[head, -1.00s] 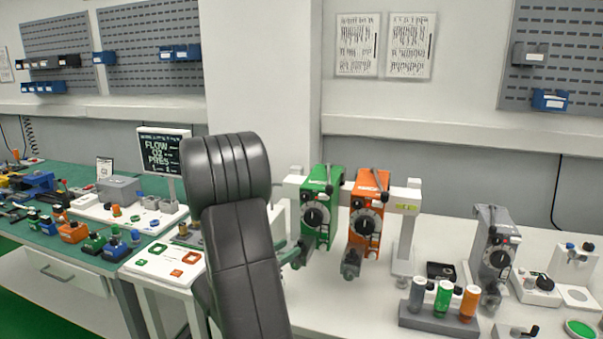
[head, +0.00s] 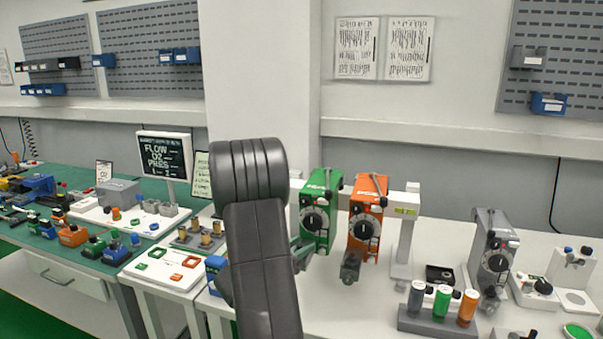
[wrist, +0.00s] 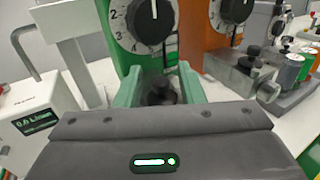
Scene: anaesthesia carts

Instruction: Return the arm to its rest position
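My arm (head: 255,230) stretches forward from the bottom of the head view, its dark padded links bent at the top. My gripper (wrist: 160,88) shows in the wrist view with two green fingers spread apart. A dark knob-like part (wrist: 160,92) shows between the fingers, below the dial of the green vaporizer (wrist: 150,22); I cannot tell whether they touch it.
The orange vaporizer (head: 366,218) stands close on the right. A grey vaporizer (head: 492,250) and a rack of coloured bottles (head: 437,322) are farther right. A monitor (head: 165,157) and a white board (head: 160,272) are on the left. A flow display box (wrist: 35,120) is near my gripper.

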